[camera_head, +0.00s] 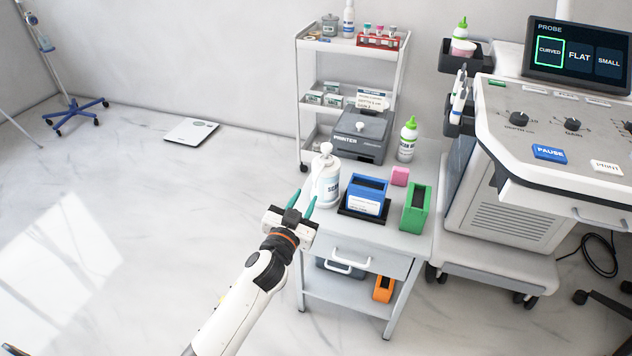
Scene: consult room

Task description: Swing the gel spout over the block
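A white pump bottle (328,186) stands at the left end of the low cart's top. Its pump head and spout (326,148) are at the bottle's top; the exact direction of the spout is too small to tell. To its right, a blue box-shaped block (367,184) with a white label sits in a black tray. A small pink block (400,176) lies behind, and a green hollow block (416,208) stands to the right. My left gripper (301,202) is open with teal fingertips apart, empty, left of and in front of the bottle. My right gripper is out of view.
The cart top (395,238) has little bare room, mostly at its front. A grey printer (361,136) and a green-capped bottle (407,140) stand behind. The ultrasound console (560,130) bounds the right side. The floor at left is open.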

